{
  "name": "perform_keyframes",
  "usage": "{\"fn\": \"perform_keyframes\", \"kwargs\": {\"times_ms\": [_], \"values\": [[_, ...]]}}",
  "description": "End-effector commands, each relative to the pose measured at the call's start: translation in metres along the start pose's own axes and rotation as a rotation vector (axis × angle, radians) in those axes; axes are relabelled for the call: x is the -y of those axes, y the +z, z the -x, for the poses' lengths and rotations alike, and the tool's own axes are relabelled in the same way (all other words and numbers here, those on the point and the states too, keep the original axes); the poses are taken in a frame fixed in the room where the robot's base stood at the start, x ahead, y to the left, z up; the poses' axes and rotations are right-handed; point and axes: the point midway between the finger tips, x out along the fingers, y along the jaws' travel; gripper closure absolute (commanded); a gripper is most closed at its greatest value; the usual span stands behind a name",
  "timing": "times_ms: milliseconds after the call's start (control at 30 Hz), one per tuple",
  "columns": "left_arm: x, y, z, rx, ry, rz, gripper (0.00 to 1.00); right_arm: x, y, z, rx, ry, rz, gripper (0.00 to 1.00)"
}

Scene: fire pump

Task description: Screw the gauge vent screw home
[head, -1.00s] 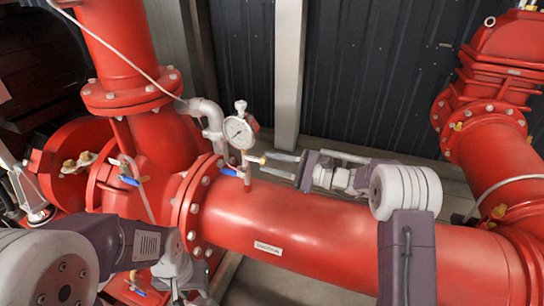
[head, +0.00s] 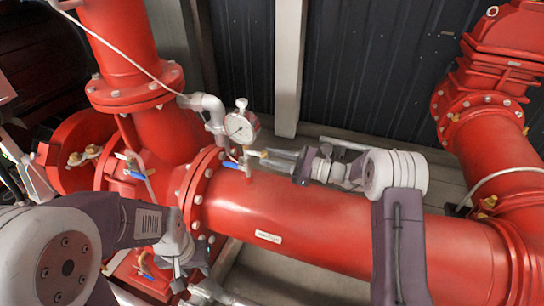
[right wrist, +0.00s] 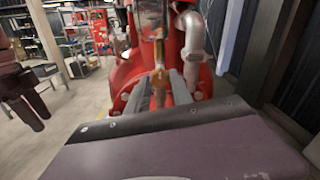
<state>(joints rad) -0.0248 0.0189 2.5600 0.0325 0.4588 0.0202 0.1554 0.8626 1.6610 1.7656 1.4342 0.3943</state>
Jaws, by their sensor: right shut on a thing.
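The white-faced pressure gauge (head: 240,127) stands on a small fitting above the big red pipe. A blue-handled valve (head: 232,165) sits below it. A small brass piece (head: 263,154), apparently the vent screw, sticks out to the right of the gauge's stem. My right gripper (head: 268,155) reaches it from the right, its fingers level with it. In the right wrist view the brass piece (right wrist: 158,76) lies between the fingertips (right wrist: 160,88), which are shut on it. How deep its thread sits is hidden. My left gripper (head: 195,285) is low at the left; its jaws are unclear.
The large red pipe (head: 330,225) runs below my right arm. A flanged red riser (head: 130,90) and a grey elbow pipe (head: 208,108) stand left of the gauge. A dark corrugated wall (head: 370,80) and a pale post (head: 289,70) are behind.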

Motion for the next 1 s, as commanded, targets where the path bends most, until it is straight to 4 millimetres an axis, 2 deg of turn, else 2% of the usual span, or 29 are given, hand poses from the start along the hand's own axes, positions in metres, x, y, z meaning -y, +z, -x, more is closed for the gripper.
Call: {"fn": "perform_keyframes", "kwargs": {"times_ms": [300,333,400,733,867,1000], "values": [[0.000,0.000,0.000,0.000,0.000,0.000,0.64,-0.001,-0.001,0.000,-0.002,0.001,-0.004,1.00],[0.000,0.000,0.000,0.000,0.000,0.000,0.64,-0.001,-0.001,0.000,-0.002,0.001,-0.004,0.65],[0.000,0.000,0.000,0.000,0.000,0.000,0.64,-0.001,-0.001,0.000,-0.002,0.001,-0.003,0.51],[0.000,0.000,-0.001,0.000,0.000,0.000,0.64,0.000,-0.001,0.004,-0.001,-0.001,-0.001,0.51],[0.000,0.000,-0.003,0.000,0.000,0.000,0.64,0.001,-0.002,0.028,-0.002,-0.004,-0.003,0.51],[0.000,0.000,-0.004,0.000,0.000,0.000,0.64,0.001,-0.001,0.061,-0.002,-0.005,-0.003,0.51]]}}
